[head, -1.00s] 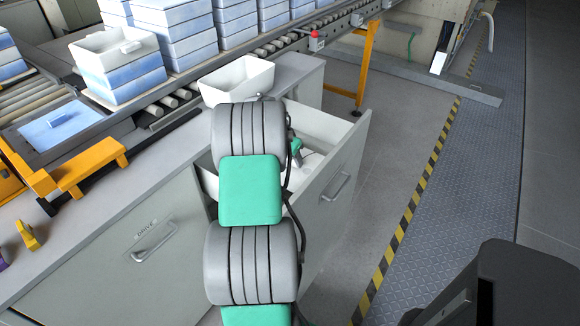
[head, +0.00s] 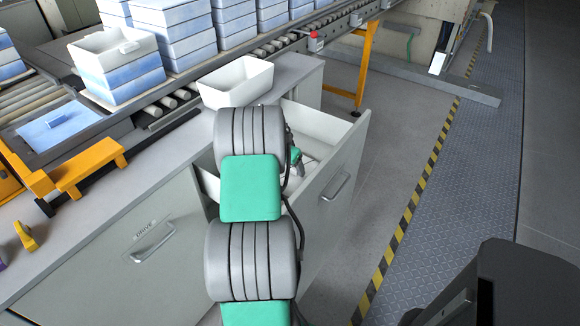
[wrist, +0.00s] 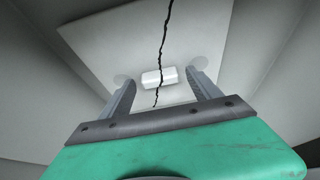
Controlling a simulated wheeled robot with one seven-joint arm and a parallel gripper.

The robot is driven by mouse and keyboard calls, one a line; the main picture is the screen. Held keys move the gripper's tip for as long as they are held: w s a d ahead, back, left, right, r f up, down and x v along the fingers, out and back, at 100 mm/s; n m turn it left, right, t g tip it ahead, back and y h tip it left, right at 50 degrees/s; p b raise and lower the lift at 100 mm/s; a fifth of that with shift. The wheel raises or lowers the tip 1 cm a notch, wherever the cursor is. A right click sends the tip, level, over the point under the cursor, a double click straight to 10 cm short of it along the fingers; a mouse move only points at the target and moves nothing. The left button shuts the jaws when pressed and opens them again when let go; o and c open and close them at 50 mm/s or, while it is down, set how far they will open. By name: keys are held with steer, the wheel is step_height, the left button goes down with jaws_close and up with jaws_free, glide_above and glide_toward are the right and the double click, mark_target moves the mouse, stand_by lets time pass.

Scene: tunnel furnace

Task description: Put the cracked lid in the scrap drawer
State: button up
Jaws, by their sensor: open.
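The cracked lid (wrist: 205,40) is a pale plate in the wrist view, with a jagged black crack running across it and a small white block handle (wrist: 151,79) in its middle. My gripper (wrist: 161,76) is open, its two fingers on either side of the handle, with gaps between. Pale walls rise around the lid, and it appears to lie inside the open drawer. In the head view the open drawer (head: 335,128) stands out from the cabinet; my arm reaches over it and hides most of its inside and nearly all of my gripper.
A white open bin (head: 237,82) stands on the grey counter (head: 185,142) behind the drawer. A shut drawer (head: 110,260) is to the left. An orange bracket (head: 88,172), a blue lid (head: 55,128) and stacked boxes (head: 172,40) stand farther back.

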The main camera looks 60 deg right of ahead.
steer(key=shift+r, duration=0.25)
steer(key=s+v, duration=0.1)
steer(key=v, duration=1.1)
steer(key=w+a+r+n+t+y, duration=0.15)
steer(key=w+a+n, duration=0.45)
steer(key=a, duration=0.8)
steer(key=w+a+r+n+t, duration=0.15)
steer(key=w+a+n, duration=0.4)
steer(key=a, duration=0.95)
steer(key=s+a+n+y, duration=0.1)
steer(key=s+a+n, duration=0.2)
steer(key=a, duration=0.8)
steer(key=s+a+f+n+y, duration=0.1)
steer(key=a+n, duration=0.4)
steer(key=a, duration=0.6)
steer(key=s+y, duration=0.1)
steer(key=s, duration=0.1)
steer(key=shift+s+a+f+n+p, duration=0.25)
steer(key=shift+s+a+n+p, duration=0.05)
steer(key=shift+n, duration=0.05)
